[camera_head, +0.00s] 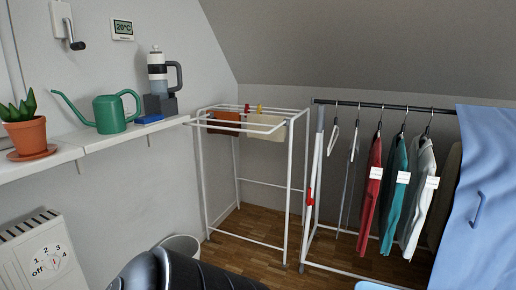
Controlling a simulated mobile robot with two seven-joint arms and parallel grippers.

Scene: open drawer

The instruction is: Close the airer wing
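The white airer (203,183) stands upright in the corner between the left wall and the sloped wall. Its wing (232,130), a white rail frame, sticks out from the top toward the near side and looks roughly level. A brown cloth (224,117) and a beige cloth (262,130) hang at the top, partly behind the wing's rails. Small red and yellow pegs (259,108) show on the far rail. Neither gripper is in view, and nothing is seen touching the airer.
A clothes rail (390,105) with several garments stands close to the airer's right. A blue curtain-like sheet (480,190) hangs at far right. A shelf (110,136) with a green watering can (110,114) and potted plant (25,130) lines the left wall. A pale bin (182,243) stands below.

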